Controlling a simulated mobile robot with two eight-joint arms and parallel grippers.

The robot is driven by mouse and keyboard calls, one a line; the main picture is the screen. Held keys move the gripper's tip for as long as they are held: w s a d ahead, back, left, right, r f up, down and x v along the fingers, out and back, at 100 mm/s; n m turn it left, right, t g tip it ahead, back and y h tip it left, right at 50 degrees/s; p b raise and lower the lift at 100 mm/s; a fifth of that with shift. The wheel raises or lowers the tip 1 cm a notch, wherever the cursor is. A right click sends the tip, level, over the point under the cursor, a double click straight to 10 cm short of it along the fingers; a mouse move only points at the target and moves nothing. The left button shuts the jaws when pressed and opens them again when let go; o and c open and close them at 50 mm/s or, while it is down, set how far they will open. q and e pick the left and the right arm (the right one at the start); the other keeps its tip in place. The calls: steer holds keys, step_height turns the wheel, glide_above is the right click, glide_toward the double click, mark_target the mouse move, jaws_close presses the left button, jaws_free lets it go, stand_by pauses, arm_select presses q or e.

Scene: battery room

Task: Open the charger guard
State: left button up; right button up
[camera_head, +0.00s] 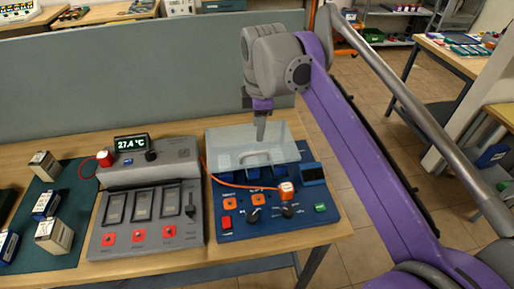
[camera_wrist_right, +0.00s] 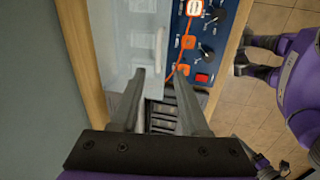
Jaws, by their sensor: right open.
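The charger guard (camera_head: 233,137) is a clear, see-through cover over the back of the blue charger (camera_head: 229,230), and it looks closed. Its pale bar handle (camera_head: 257,159) is on the front part; in the right wrist view the handle (camera_wrist_right: 158,46) runs along one side of the guard (camera_wrist_right: 115,45). My right gripper (camera_head: 260,131) points down above the guard, behind the handle in the picture, apparently touching nothing. In the right wrist view its two fingers (camera_wrist_right: 160,74) are apart and empty. I cannot make out my left gripper.
An orange cable crosses the charger's front to an orange-and-white plug (camera_head: 286,190). A grey unit (camera_head: 148,218) with a temperature display (camera_head: 131,143) stands left of the charger. Boxed batteries stand on a green mat (camera_head: 70,192). A grey partition (camera_head: 120,80) rises behind the bench.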

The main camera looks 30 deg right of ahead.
mark_target(257, 154)
steer(key=f, duration=0.3)
steer(key=w+f, duration=0.1)
steer(key=f, duration=0.3)
steer(key=w+f, duration=0.1)
steer(key=f, duration=0.2)
steer(key=shift+w+d+f+b, duration=0.1)
steer(key=shift+d+f+b, duration=0.1)
steer(key=shift+d+b, duration=0.2)
jaws_close()
stand_by(0.9)
